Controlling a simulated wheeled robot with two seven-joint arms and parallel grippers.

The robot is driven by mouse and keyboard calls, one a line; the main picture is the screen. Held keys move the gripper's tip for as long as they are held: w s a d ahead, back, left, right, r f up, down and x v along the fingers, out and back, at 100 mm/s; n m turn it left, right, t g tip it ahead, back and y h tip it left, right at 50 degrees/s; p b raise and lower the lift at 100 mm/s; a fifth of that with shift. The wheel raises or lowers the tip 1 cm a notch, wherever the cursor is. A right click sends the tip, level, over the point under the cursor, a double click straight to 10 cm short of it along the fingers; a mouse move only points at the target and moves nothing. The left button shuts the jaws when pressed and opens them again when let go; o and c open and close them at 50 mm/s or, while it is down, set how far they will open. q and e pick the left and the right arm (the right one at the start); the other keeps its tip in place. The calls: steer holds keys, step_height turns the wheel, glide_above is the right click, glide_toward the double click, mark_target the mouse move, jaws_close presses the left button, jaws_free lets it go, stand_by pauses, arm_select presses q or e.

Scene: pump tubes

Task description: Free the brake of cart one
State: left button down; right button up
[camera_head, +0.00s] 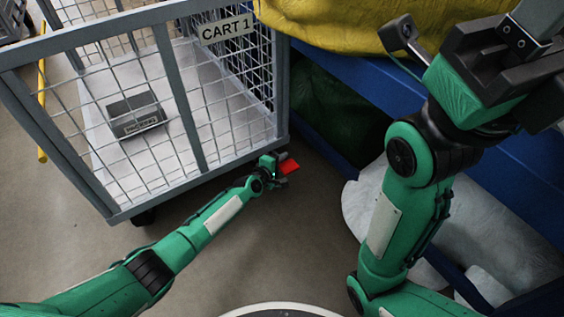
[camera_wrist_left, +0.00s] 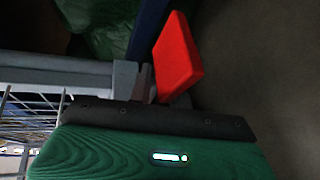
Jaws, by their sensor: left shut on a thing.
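The brake, a red pedal (camera_head: 289,166), is low at the cart's near right corner. It also shows in the left wrist view (camera_wrist_left: 177,57), beside the grey cart frame. My left gripper (camera_head: 279,170) is at this pedal and shut on it. The jaws hide part of the pedal and its mount. My right gripper (camera_head: 485,60) is raised at upper right, only partly visible, well away from the brake; its jaw state is unclear.
A dark box (camera_head: 136,117) is in the cart. A blue structure (camera_head: 345,75) with a yellow cover (camera_head: 335,25) stands right of the cart, close to the pedal. Pale sacks (camera_head: 362,205) lie beneath my right arm. The floor (camera_head: 265,245) before the cart is clear.

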arm_select(q)
steer(key=shift+w+r, duration=0.2)
steer(key=shift+r, duration=0.25)
steer(key=shift+w+r, duration=0.2)
steer(key=shift+r, duration=0.25)
steer(key=c, duration=1.5)
jaws_free()
steer(key=shift+a+r, duration=0.1)
steer(key=shift+s, duration=0.1)
steer(key=shift+a, duration=0.1)
